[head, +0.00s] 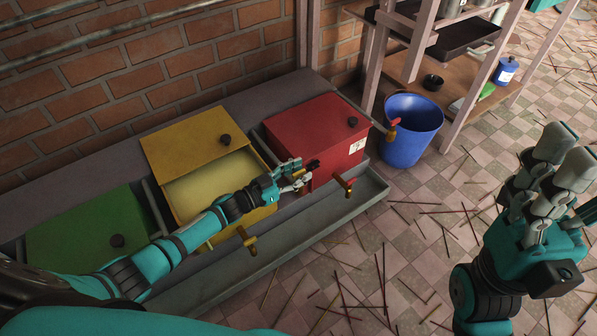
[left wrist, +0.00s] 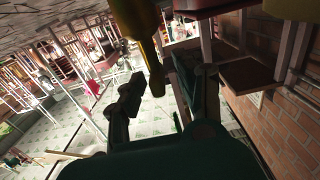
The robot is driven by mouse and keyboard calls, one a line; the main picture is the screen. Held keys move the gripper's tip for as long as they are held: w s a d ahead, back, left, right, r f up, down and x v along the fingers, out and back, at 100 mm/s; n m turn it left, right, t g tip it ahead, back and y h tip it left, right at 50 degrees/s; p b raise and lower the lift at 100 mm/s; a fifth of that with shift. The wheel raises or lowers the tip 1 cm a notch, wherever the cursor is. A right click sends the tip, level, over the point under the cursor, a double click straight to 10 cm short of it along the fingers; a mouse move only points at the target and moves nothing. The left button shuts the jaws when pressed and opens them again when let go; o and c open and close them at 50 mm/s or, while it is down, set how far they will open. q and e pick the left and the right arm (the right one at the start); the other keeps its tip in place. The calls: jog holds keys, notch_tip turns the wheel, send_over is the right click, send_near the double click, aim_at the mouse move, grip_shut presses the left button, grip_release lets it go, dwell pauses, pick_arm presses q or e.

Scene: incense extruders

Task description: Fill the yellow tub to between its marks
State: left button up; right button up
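The yellow tub (head: 180,204) stands in a grey trough between a green tub and a red tub. Its lid (head: 186,139), with a black knob, covers the back part. The pale inside (head: 212,185) shows in front; I cannot make out marks or a fill level. A brass tap (head: 248,240) is at its front. My left gripper (head: 308,174) is open in front of the red tub, beyond the yellow tub's right side. In the left wrist view, a yellow-brown tap-like part (left wrist: 152,60) shows between its fingers, contact unclear. My right gripper (head: 540,185) is raised at the right; its finger gap is unclear.
The red tub (head: 300,130) has a front tap (head: 345,186). The green tub (head: 85,228) is at the left. A blue bucket (head: 412,145) stands on the tiled floor by a wooden shelf (head: 440,70). Thin sticks litter the floor. A brick wall is behind.

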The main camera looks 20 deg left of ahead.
aim_at(299, 172)
pick_arm(q)
jog(key=shift+r, duration=0.1)
notch_tip(299, 172, up, 10)
jog(key=shift+f, duration=0.1)
dwell(0.3)
